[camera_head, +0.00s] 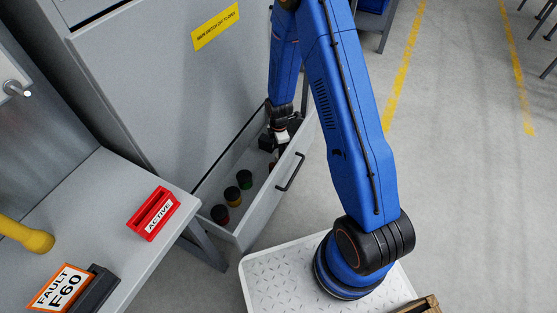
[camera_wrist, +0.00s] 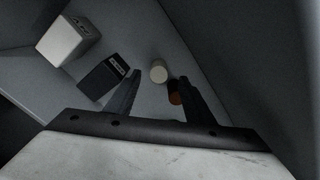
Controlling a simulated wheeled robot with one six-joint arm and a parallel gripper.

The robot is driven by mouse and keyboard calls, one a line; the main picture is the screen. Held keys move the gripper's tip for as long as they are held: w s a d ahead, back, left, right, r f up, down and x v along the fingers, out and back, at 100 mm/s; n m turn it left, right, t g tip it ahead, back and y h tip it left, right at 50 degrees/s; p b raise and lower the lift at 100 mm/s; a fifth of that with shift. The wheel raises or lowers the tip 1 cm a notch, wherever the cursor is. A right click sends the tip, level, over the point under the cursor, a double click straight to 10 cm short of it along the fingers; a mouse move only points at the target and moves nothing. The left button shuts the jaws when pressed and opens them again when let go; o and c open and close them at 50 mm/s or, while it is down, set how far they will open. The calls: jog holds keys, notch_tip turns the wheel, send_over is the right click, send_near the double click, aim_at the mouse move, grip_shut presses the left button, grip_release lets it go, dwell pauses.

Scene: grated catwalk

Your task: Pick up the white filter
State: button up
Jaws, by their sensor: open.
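The white filter (camera_wrist: 158,71), a small round piece with a pale top, stands in the open drawer in the wrist view. My gripper (camera_wrist: 160,77) is open, with its dark fingers reaching down into the drawer. The filter shows between the two fingertips; I cannot tell how far below them it is. A dark cylinder with an orange top (camera_wrist: 175,98) is close beside it, partly hidden by the right finger. In the head view, my gripper is at the drawer's far end, and the filter cannot be made out there.
A white box (camera_wrist: 67,40) and a black box (camera_wrist: 103,76) lie left of my gripper in the wrist view.

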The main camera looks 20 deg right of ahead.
jog(key=shift+w+f, duration=0.1)
jog(key=shift+f, duration=2.85)
jog(key=shift+c, duration=0.6)
jog(key=c, duration=1)
